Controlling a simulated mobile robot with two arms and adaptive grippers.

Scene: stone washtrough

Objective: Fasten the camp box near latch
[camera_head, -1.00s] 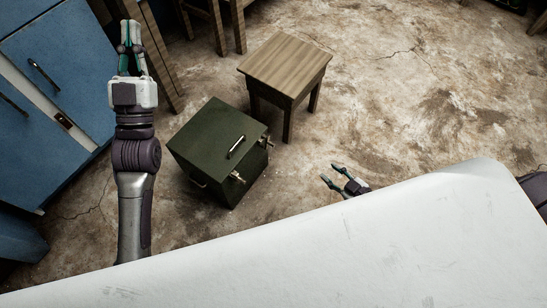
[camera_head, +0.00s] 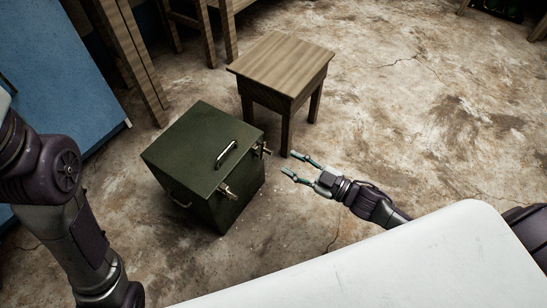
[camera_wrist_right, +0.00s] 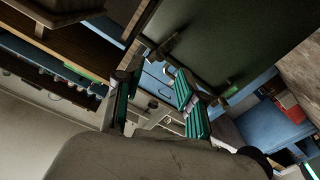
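The dark green camp box (camera_head: 190,150) stands on the floor with its lid down and a handle (camera_head: 227,154) on top. Two metal latches stick out at its right side: the near latch (camera_head: 228,191) and the far latch (camera_head: 263,150). I cannot tell if either is fastened. My right gripper (camera_head: 290,163) is open and empty, to the right of the box and apart from it, pointing towards it. In the right wrist view its green fingers (camera_wrist_right: 152,88) are spread, with the box (camera_wrist_right: 235,40) beyond them. My left arm shows at the left; its gripper is out of frame.
A wooden stool (camera_head: 281,68) stands just behind the box. A blue cabinet (camera_head: 65,75) and wooden furniture legs are at the back left. A white surface (camera_head: 400,260) fills the front. The floor right of the stool is clear.

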